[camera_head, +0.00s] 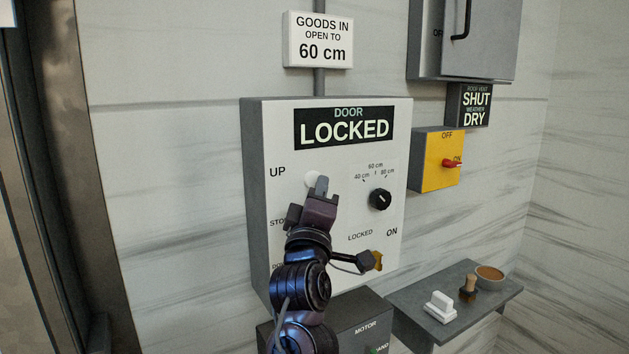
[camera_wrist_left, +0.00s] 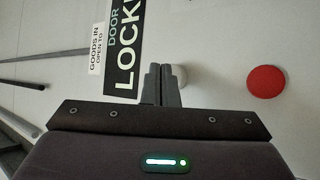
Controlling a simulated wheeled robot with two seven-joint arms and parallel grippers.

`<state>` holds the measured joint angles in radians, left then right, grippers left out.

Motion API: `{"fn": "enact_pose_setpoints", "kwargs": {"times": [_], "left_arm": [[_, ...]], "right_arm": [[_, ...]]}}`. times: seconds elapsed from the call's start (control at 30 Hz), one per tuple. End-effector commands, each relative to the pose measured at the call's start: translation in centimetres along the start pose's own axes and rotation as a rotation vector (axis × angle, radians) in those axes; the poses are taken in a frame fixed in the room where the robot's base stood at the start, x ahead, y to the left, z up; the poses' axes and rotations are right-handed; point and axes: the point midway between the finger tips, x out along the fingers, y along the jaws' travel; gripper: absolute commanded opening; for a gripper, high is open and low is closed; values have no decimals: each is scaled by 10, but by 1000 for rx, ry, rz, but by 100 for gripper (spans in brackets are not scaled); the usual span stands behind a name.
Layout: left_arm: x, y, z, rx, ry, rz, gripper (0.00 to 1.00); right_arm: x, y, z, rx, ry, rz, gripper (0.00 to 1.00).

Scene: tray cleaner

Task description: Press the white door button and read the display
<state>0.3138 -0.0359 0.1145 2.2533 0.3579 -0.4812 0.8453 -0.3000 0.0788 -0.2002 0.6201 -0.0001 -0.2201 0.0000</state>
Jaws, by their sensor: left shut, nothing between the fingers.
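The white door button (camera_head: 311,177) is on the grey-white door control panel (camera_head: 263,180), beside the label UP. My left gripper (camera_head: 321,184) is shut, with its fingertips right at the button and partly covering it. In the left wrist view the shut fingers (camera_wrist_left: 161,84) overlap the white button (camera_wrist_left: 180,76); I cannot tell whether they touch it. The display (camera_head: 344,129) at the panel's top reads DOOR LOCKED. It also shows, turned sideways and cut off, in the left wrist view (camera_wrist_left: 123,50). My right gripper is not in view.
A red button (camera_wrist_left: 266,81) shows in the wrist view. A yellow switch box (camera_head: 432,172) hangs right. A shelf (camera_head: 405,297) below holds small items. A sign (camera_head: 318,40) reads GOODS IN OPEN TO 60 cm.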

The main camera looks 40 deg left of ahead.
Motion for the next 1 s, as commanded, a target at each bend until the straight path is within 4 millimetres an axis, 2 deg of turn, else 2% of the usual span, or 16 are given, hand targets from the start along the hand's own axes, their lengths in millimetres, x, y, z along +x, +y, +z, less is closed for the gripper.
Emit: {"fn": "enact_pose_setpoints", "kwargs": {"times": [0.37,0.8,1.0], "left_arm": [[-2,2,2,-1,-1,0,0],[-31,23,23,-2,-1,1,0],[-36,26,26,0,-1,-1,0]], "right_arm": [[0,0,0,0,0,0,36],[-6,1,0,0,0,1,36],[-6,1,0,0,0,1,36]]}}
